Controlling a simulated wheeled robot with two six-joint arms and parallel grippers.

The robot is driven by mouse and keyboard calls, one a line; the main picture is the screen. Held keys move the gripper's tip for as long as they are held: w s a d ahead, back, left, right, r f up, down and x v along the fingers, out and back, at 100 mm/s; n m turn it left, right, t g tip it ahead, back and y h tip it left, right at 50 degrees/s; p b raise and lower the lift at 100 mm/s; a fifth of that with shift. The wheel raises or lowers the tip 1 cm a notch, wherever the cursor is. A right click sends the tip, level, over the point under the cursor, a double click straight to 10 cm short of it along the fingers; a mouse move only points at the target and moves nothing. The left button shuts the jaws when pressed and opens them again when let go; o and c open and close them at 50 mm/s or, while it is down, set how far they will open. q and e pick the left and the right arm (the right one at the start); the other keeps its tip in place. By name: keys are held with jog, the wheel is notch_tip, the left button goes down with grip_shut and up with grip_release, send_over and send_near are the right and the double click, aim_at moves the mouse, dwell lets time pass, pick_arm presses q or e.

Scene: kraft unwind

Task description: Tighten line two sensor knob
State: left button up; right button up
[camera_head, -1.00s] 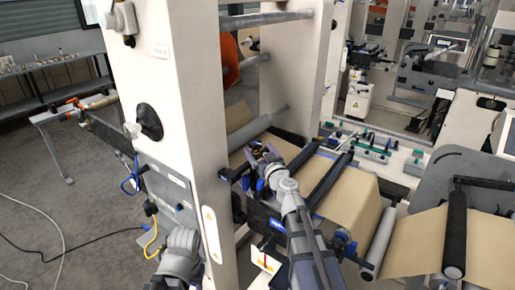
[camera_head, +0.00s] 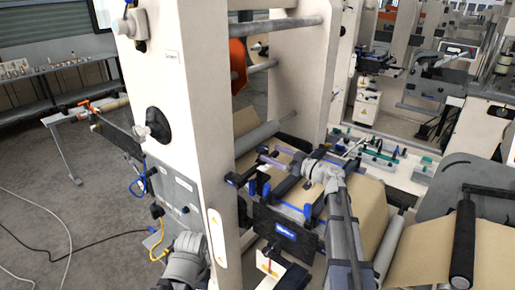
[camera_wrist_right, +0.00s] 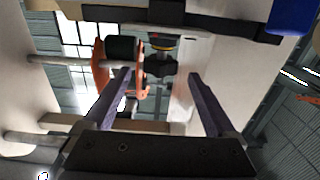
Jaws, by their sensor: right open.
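In the right wrist view, a dark lobed knob (camera_wrist_right: 160,68) with a yellow ring above it shows beyond and between my fingertips. It appears apart from both fingers. My right gripper (camera_wrist_right: 160,77) is open, with one dark finger on each side of the knob in the picture. In the head view my right gripper (camera_head: 268,160) points left over the brown kraft web, near the cream upright frame. I cannot make out the knob there. My left arm shows at the bottom of the head view, but its gripper is not visible.
The cream machine upright (camera_head: 185,110) stands close left of my right gripper. A dark panel with a blue label (camera_head: 285,231) and a dark roller (camera_head: 464,240) lie near my right arm. An orange disc (camera_head: 238,65) is behind the upright. Grey floor is open at left.

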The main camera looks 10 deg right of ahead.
aim_at(260, 146)
jog(key=shift+x, duration=3.9)
jog(key=shift+c, duration=0.4)
jog(key=c, duration=1.3)
jog(key=shift+s, duration=0.1)
jog(key=m+t+h, duration=0.2)
jog(key=m+h, duration=0.1)
jog(key=h, duration=0.1)
jog(key=shift+d, duration=0.15)
jog(key=shift+w+d+m+t+h, duration=0.2)
jog(key=shift+m+t+h, duration=0.2)
jog(key=shift+m+h, duration=0.55)
jog(key=shift+w+d+m+t+h, duration=0.2)
jog(key=shift+m+t+h, duration=0.3)
jog(key=shift+h, duration=0.75)
jog(key=o, duration=1.4)
